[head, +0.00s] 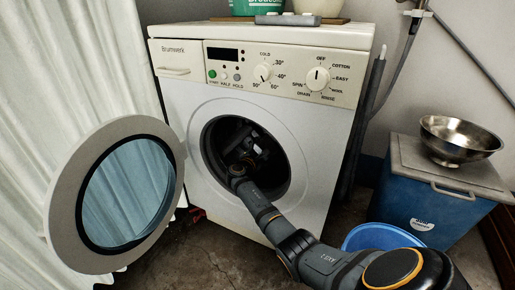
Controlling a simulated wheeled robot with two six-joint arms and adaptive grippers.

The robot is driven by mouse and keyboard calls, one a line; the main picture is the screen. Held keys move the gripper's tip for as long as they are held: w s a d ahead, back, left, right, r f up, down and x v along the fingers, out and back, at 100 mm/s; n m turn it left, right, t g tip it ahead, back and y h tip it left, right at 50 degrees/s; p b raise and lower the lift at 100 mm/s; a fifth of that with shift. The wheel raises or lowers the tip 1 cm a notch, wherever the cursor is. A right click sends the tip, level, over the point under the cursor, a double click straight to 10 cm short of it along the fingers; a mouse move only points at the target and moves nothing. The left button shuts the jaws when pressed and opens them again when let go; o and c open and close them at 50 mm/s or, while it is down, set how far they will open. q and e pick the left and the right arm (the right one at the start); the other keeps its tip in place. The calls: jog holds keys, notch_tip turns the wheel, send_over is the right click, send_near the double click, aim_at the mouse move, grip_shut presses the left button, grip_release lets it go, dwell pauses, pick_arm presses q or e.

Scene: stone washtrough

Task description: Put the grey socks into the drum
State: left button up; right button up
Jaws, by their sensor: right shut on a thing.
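The washing machine (190,105) stands in the middle with its round door (62,190) swung open to the left. My right arm reaches from the lower right through the door opening into the dark drum (276,165). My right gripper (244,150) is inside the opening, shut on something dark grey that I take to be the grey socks. The shadow in the drum hides the socks' outline and the fingertips. My left gripper is not in view.
A blue tub (375,238) stands on the floor behind my right arm. A blue box with a grey lid (415,205) at the right carries a metal bowl (459,138). A white curtain (70,70) hangs at the left. Bare floor (190,255) shows below the machine.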

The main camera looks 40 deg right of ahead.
jog(key=shift+w+d+f, duration=0.1)
jog(key=shift+d+f, duration=0.05)
jog(key=shift+d, duration=0.15)
jog(key=o, duration=1.1)
jog(key=shift+a, duration=0.1)
jog(key=v, duration=1.2)
